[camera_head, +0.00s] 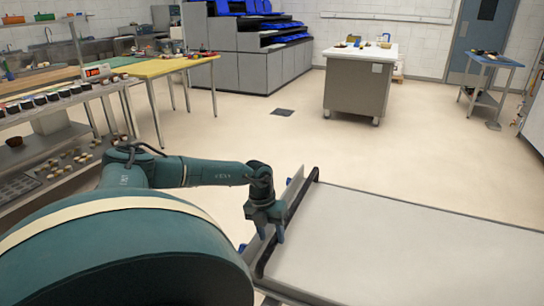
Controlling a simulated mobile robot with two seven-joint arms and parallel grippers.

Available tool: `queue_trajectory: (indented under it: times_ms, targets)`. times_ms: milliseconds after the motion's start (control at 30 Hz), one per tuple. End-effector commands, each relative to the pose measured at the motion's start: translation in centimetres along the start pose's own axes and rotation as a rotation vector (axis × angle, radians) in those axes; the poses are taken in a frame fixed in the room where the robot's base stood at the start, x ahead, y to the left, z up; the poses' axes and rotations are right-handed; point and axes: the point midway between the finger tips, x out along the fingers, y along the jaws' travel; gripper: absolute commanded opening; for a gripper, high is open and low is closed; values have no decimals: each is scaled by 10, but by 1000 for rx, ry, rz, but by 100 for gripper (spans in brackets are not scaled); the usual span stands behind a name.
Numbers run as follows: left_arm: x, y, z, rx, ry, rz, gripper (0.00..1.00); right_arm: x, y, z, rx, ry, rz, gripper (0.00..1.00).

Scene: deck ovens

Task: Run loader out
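The loader (400,240) is a wide, flat, pale grey bed at the lower right. It has a raised front edge on its left with a long black handle bar (302,194) and blue parts at the edge. My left gripper (270,235) points down at the bar's near half, with its two fingers apart. One finger overlaps the bar in the picture. I cannot tell whether the fingers are closed around the bar or only over it. My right gripper is not in view.
A yellow-topped table (165,66) and a rack of shelves with jars and small dough pieces stand at the left. A white-topped wheeled counter (360,54) and a blue side table (495,60) stand farther back.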

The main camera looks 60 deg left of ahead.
Motion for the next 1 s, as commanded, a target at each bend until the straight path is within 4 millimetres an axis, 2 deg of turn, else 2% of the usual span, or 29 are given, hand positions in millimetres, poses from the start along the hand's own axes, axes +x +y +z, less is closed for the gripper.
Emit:
queue_trajectory:
  times_ms: [200, 333, 800, 1000]
  targets:
    - [0, -2, 0, 2, 1, -6, 43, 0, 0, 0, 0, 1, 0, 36]
    - [-11, -2, 0, 2, -1, -5, 43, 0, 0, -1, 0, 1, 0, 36]
    - [-107, 0, 0, 1, -2, -2, 43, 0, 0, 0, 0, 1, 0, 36]
    - [-128, 0, 0, 1, 0, -3, 43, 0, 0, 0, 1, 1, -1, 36]
